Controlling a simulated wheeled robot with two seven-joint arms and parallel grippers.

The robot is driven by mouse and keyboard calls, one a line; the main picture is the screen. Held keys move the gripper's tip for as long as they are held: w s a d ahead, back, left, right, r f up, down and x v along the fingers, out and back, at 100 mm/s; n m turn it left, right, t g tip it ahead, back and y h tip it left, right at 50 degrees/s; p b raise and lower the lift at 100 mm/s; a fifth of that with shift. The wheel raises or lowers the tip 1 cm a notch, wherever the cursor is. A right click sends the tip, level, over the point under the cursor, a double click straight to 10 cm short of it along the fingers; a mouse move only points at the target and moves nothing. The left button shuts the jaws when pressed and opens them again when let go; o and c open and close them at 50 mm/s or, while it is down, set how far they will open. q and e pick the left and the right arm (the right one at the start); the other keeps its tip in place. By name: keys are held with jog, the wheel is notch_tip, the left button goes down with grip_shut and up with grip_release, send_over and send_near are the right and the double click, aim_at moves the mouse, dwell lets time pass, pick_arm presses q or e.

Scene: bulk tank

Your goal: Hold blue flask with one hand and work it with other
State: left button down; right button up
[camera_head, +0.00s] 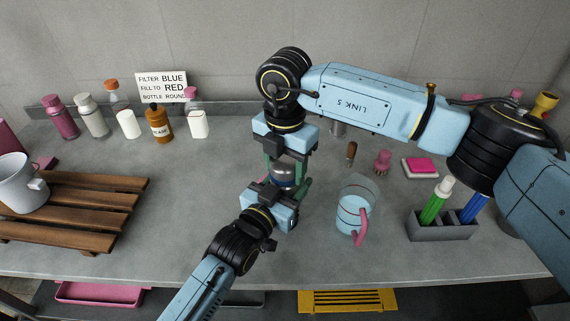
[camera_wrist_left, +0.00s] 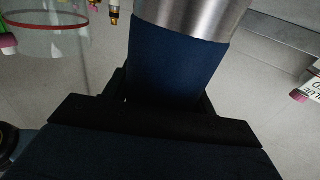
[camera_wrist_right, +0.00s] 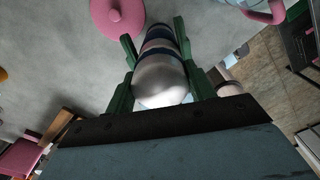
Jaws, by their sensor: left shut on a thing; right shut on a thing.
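The blue flask (camera_head: 284,176) stands upright between my two grippers near the middle of the counter, mostly hidden by them in the head view. In the left wrist view its dark blue body (camera_wrist_left: 178,62) rises from my left gripper's dark jaws, with a bare steel part above. My left gripper (camera_head: 284,190) is shut around the body from the near side. My right gripper (camera_head: 286,160) comes down from above, its green fingers on either side of the flask's upper end. In the right wrist view the rounded silver top (camera_wrist_right: 160,80) sits between these fingers.
A clear jug (camera_head: 352,212) with a pink handle stands just right. Further right are a grey holder (camera_head: 442,232) with green and blue bottles, and a pink sponge (camera_head: 420,165). A wooden slatted rack (camera_head: 75,207) lies left. Several bottles and a sign (camera_head: 161,87) line the back.

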jog(key=n, duration=0.5)
jog(key=shift+n, duration=0.4)
jog(key=n, duration=0.5)
jog(key=o, duration=1.1)
jog(key=shift+r, duration=0.15)
notch_tip(320, 180, up, 4)
jog(key=shift+r, duration=0.2)
jog(key=shift+c, duration=0.6)
notch_tip(320, 180, up, 3)
jog(key=m, duration=0.3)
jog(key=shift+m, duration=0.3)
jog(key=shift+f, duration=3.8)
